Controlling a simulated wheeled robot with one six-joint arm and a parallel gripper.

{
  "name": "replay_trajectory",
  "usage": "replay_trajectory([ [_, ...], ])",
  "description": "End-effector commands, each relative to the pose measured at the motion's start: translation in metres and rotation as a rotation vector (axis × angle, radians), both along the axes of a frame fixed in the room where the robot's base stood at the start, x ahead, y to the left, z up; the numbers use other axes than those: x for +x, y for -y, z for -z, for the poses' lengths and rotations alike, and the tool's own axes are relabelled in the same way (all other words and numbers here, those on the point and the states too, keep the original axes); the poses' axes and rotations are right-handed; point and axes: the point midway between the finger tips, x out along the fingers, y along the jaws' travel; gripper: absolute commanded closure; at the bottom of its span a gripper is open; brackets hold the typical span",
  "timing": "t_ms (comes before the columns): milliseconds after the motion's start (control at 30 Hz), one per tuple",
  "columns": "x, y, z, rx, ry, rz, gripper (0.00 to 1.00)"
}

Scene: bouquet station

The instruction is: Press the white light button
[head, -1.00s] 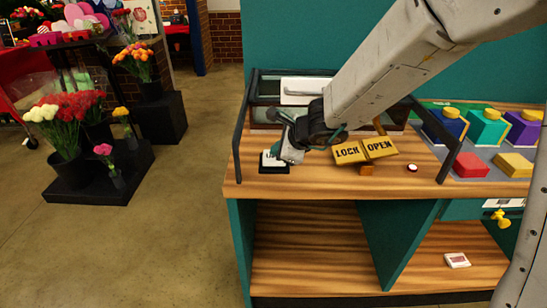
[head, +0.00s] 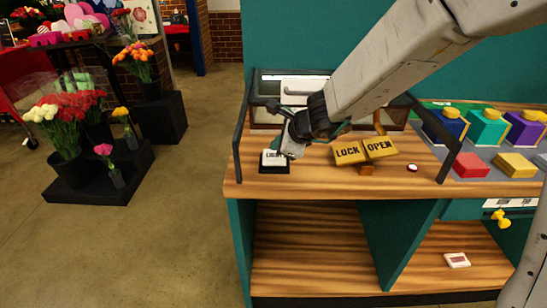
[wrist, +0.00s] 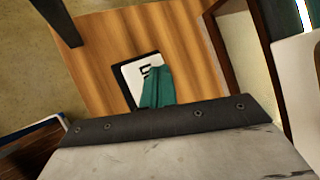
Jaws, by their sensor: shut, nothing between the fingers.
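The white light button (head: 268,161) sits in a black base on the left front part of the wooden counter. In the wrist view, the teal fingers (wrist: 158,88) overlap the lower right of the white button face (wrist: 130,75). I cannot tell whether the tips touch the button or hover just above it.
A yellow LOCK/OPEN sign (head: 364,151) stands right of my gripper. A small red-and-white round button (head: 411,167) lies beyond it. A dark rail (head: 237,140) borders the counter's left side. A glass-sided case with a white handled lid (head: 300,88) is behind.

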Motion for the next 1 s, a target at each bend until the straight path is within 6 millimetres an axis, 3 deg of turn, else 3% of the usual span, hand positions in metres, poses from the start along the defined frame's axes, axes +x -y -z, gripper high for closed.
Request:
replay_trajectory([
  [500,0.000,0.000,-0.051,0.001,0.004,-0.001,1.00],
  [1000,0.000,0.000,-0.054,-0.001,0.001,0.002,1.00],
])
